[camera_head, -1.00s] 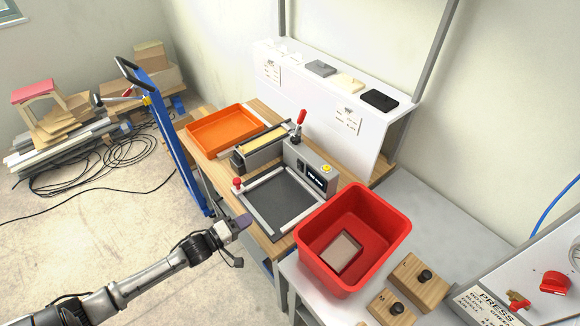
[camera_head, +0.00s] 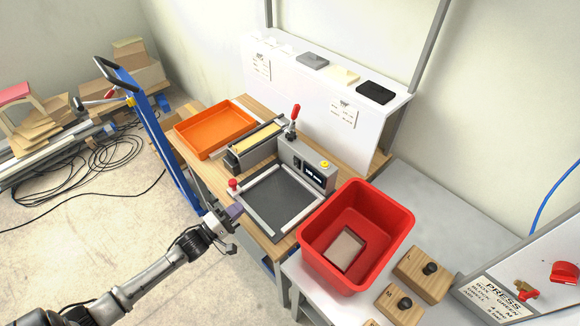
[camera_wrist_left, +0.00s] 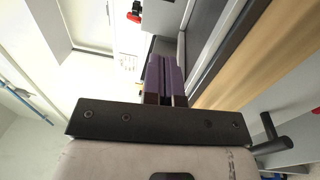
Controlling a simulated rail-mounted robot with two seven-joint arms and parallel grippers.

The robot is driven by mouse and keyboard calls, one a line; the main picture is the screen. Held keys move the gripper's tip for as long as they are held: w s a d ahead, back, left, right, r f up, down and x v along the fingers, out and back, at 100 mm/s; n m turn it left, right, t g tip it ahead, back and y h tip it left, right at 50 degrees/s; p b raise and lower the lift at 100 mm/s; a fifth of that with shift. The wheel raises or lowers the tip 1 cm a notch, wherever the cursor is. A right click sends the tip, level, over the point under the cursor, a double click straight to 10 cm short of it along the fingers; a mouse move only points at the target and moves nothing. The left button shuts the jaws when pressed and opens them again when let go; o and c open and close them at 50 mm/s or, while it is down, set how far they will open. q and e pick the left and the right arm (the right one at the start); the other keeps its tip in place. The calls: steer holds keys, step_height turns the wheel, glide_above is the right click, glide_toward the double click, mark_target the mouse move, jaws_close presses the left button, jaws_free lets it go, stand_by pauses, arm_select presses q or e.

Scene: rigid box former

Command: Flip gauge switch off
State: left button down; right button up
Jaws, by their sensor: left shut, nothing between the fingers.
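The gauge (camera_head: 280,200) has a dark flat plate with pale edge rails and a grey housing (camera_head: 308,165) behind it. The housing carries a lit display (camera_head: 313,173), a yellow button (camera_head: 324,164) and a small dark switch (camera_head: 297,162), whose position is too small to tell. My left gripper (camera_head: 235,211) is at the front left edge of the gauge's table, apart from the housing. Its purple fingers (camera_wrist_left: 166,80) are shut and empty in the left wrist view. My right gripper is not in view.
A red knob (camera_head: 233,184) stands at the plate's left corner, close to the gripper. A red-handled lever (camera_head: 294,119) rises behind the housing. A red bin (camera_head: 388,226) holding a beige block is on the right. An orange tray (camera_head: 188,141) lies at the back left.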

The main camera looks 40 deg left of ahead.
mark_target(296, 162)
arm_select(q)
steer(key=w+d+r, duration=0.1)
steer(key=w, duration=0.6)
steer(key=w+d+r+b, duration=0.1)
steer(key=w, duration=0.6)
steer(key=w+d+b, duration=0.1)
steer(key=w, duration=0.7)
steer(key=shift+d+r, duration=0.1)
steer(key=shift+r, duration=0.3)
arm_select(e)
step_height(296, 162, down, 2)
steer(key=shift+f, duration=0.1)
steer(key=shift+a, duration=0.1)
